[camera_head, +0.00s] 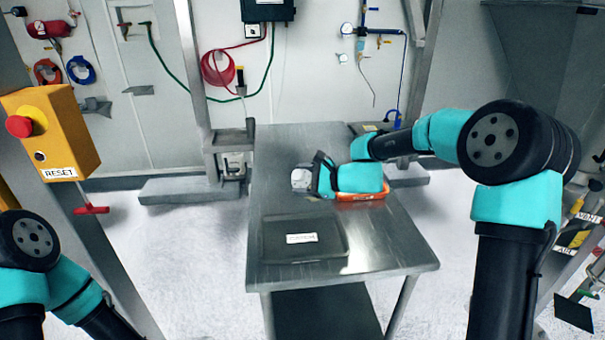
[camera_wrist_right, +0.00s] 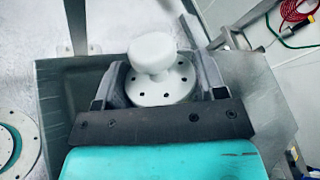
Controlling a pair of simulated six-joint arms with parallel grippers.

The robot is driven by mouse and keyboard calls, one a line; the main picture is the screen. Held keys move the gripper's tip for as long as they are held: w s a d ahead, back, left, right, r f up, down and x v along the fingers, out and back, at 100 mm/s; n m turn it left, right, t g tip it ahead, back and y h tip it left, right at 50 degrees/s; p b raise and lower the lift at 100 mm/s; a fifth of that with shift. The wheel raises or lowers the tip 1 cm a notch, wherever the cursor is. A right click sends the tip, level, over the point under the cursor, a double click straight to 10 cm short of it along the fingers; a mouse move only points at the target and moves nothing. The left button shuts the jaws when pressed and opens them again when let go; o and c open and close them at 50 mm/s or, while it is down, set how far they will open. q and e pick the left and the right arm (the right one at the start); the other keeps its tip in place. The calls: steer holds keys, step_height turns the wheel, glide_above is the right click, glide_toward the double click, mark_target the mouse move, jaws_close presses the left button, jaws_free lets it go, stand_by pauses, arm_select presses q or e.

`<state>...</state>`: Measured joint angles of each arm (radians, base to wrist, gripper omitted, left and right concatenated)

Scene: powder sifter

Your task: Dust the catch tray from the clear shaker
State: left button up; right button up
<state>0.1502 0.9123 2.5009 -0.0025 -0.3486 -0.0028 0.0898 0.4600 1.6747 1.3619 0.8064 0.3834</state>
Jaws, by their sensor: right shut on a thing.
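The clear shaker (camera_head: 300,179) is at the left end of my right arm, above the far middle of the metal table. My right gripper (camera_head: 319,178) is shut on it. In the right wrist view the shaker's pale round top with small holes and a white knob (camera_wrist_right: 150,54) sits between the two fingers of the gripper (camera_wrist_right: 152,82). Its lower body is hidden there. A dark shallow tray with a white label, which looks like the catch tray (camera_head: 278,243), lies on the near part of the table, nearer than the shaker. My left gripper is out of view.
An orange tray or holder (camera_head: 362,197) lies on the table, partly hidden behind my right forearm. The metal table (camera_head: 395,255) is bare at its near right. A yellow reset box (camera_head: 62,130) with a red button stands at the left.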

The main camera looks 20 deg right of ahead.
step_height(320, 180, down, 3)
steer(key=n+h, duration=0.1)
steer(key=n, duration=0.2)
steer(key=shift+r+h, duration=0.2)
steer(key=shift+h, duration=0.2)
step_height(320, 180, down, 3)
steer(key=n+t+h, duration=0.1)
steer(key=n+h, duration=0.1)
steer(key=n, duration=0.1)
steer(key=shift+r+t, duration=0.15)
steer(key=shift+t, duration=0.25)
steer(key=shift+f+n+t+h, duration=0.65)
steer(key=shift+f+n+h, duration=0.1)
steer(key=shift+f+n, duration=0.7)
steer(key=shift+f+n+t+h, duration=0.7)
steer(key=shift+f+n, duration=0.5)
steer(key=shift+n, duration=0.45)
steer(key=shift+a, duration=0.1)
